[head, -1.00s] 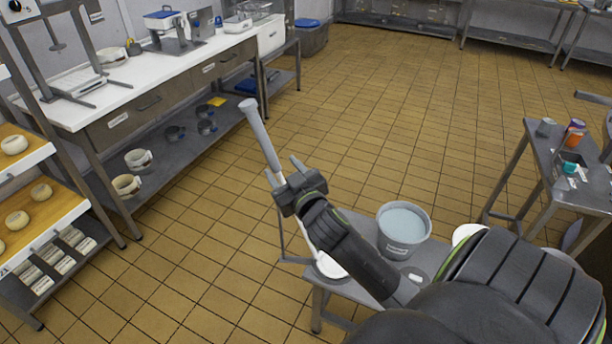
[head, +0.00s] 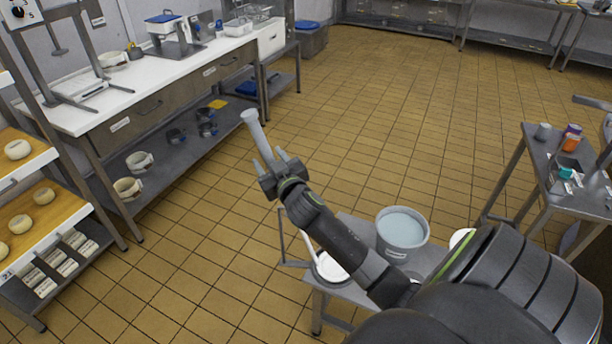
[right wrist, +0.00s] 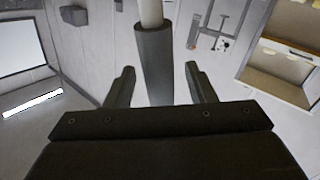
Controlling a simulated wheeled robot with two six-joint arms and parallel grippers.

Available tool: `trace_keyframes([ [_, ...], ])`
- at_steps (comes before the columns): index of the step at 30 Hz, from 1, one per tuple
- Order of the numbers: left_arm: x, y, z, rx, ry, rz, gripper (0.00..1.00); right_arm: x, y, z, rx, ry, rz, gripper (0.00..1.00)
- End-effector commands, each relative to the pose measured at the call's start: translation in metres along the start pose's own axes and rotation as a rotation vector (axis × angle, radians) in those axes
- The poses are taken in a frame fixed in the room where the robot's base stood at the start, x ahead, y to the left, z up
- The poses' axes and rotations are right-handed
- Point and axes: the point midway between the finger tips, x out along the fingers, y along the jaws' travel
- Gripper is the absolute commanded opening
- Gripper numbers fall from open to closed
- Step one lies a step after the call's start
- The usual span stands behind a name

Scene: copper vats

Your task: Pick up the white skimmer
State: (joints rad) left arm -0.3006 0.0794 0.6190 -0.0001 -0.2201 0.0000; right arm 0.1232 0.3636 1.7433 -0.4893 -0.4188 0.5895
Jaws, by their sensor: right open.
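A long pole with a thick pale grip (head: 256,134), which appears to be the white skimmer's handle, slants up past my right gripper (head: 273,162). In line with it below, a thin white shaft runs to a white round head (head: 331,266) at the small metal table. My arm hides the stretch between. In the right wrist view, a dark grey sleeve (right wrist: 155,62) with a white part above it lies between the two spread fingers of my right gripper (right wrist: 160,85), with gaps on both sides. The right gripper is open. My left gripper is not in view.
A bucket of pale liquid (head: 402,231) stands on the small metal table (head: 348,291), close beside my right arm. A side table (head: 548,155) with small containers is at right.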

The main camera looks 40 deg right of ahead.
Motion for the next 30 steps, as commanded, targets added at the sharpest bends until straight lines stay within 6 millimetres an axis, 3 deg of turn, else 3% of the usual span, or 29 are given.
trace_keyframes([
  [4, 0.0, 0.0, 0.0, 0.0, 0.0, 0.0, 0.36, 0.0, 0.0, 0.0, 0.0, 0.0, 0.0, 0.5],
  [15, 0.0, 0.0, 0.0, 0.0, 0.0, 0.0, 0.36, 0.0, 0.0, 0.0, 0.0, 0.0, 0.0, 0.01],
  [23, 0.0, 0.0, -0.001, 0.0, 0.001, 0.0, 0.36, 0.0, 0.001, -0.002, -0.001, 0.002, 0.0, 0.0],
  [30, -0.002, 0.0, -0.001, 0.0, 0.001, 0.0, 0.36, 0.0, 0.008, -0.036, -0.001, 0.008, 0.0, 0.0],
])
